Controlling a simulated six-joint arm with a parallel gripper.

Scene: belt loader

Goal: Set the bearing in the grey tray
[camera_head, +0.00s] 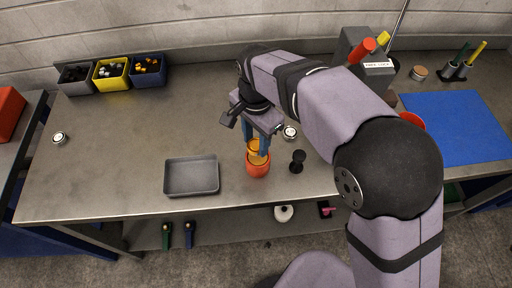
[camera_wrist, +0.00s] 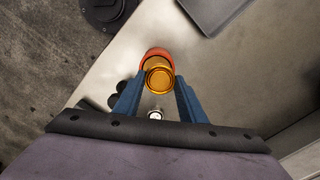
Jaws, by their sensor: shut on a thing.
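My gripper (camera_head: 257,150) points down near the front edge of the bench. It is shut on an amber round piece (camera_wrist: 158,76), held between the blue fingers just above or in the mouth of an orange-red cup (camera_head: 258,169); I cannot tell if they touch. The grey tray (camera_head: 191,190) is empty and lies left of the gripper; its corner shows in the wrist view (camera_wrist: 214,12). A silver round piece, like a bearing, (camera_head: 290,132) stands right of the gripper. A similar one (camera_head: 59,138) is at the far left. I cannot tell which is the bearing.
A black knobbed piece (camera_head: 297,160) stands right of the cup. Grey, yellow (camera_head: 112,82) and blue bins of small parts stand at the back left. A blue mat (camera_head: 455,127) lies at the right.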

